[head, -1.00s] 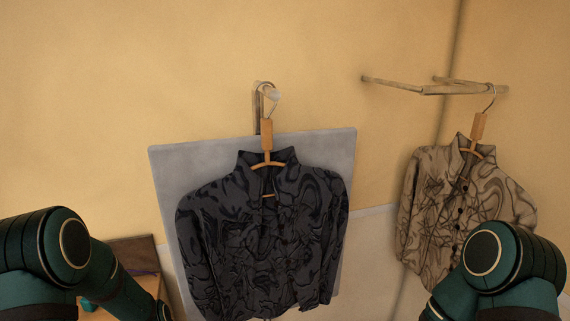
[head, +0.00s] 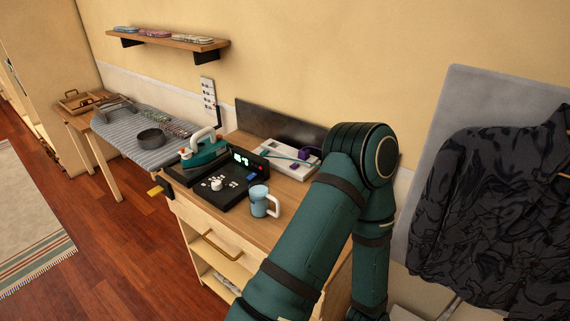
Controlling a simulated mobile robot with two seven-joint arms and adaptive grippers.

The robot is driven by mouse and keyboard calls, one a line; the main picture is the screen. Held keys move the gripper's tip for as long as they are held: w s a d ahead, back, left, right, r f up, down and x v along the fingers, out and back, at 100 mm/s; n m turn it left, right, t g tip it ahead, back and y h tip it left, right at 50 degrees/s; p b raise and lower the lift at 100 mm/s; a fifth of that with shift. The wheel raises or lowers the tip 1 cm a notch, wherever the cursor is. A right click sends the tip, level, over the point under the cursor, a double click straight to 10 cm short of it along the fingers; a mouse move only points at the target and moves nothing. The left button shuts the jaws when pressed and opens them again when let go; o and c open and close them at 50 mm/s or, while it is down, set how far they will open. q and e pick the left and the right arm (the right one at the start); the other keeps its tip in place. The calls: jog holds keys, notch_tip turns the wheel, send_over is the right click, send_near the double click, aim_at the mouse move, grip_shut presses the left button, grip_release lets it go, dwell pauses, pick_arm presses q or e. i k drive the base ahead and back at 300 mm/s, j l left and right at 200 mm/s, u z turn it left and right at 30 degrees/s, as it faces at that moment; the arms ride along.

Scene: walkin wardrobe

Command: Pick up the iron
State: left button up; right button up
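The iron (head: 205,150) is teal with a white handle. My other gripper is not in view either.
A light blue mug (head: 262,202) stands just in front of the station. A white tray (head: 285,157) with small items lies behind it. A striped ironing board (head: 150,135) with a dark round dish (head: 150,138) adjoins the cabinet at left. The wooden floor (head: 110,225) in front is clear.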

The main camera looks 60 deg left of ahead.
aim_at(209, 151)
jog(key=u, duration=2.2)
